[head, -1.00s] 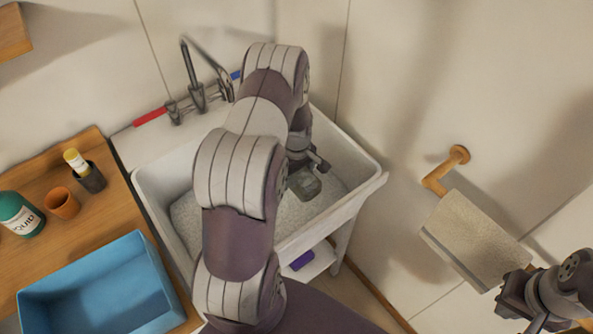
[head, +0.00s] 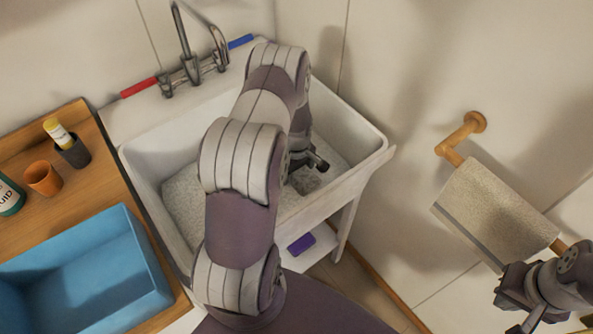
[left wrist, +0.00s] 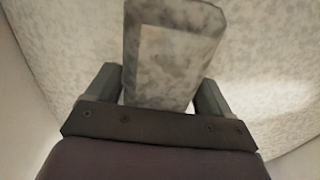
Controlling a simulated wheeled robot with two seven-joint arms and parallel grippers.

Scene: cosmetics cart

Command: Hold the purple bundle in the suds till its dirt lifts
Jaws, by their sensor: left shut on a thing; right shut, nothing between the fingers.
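My left gripper (head: 310,162) is down inside the white sink (head: 376,143), low over the grey-white speckled suds (head: 190,205). It is shut on a grey, mottled block-like bundle (left wrist: 172,52), which fills the space between its fingers in the left wrist view. In the head view the bundle (head: 306,182) is at suds level and looks partly sunk; its lower part is hidden. I see no purple on it. A purple block-like thing (head: 301,243) lies on the shelf under the sink. My right gripper (head: 510,303) is shut and empty at the lower right.
A tap (head: 190,65) stands behind the sink. A blue bin (head: 95,270), an orange cup (head: 43,179) and a dark holder (head: 72,152) are on the wooden counter at left. A grey towel (head: 490,215) hangs on a wooden wall rail at right.

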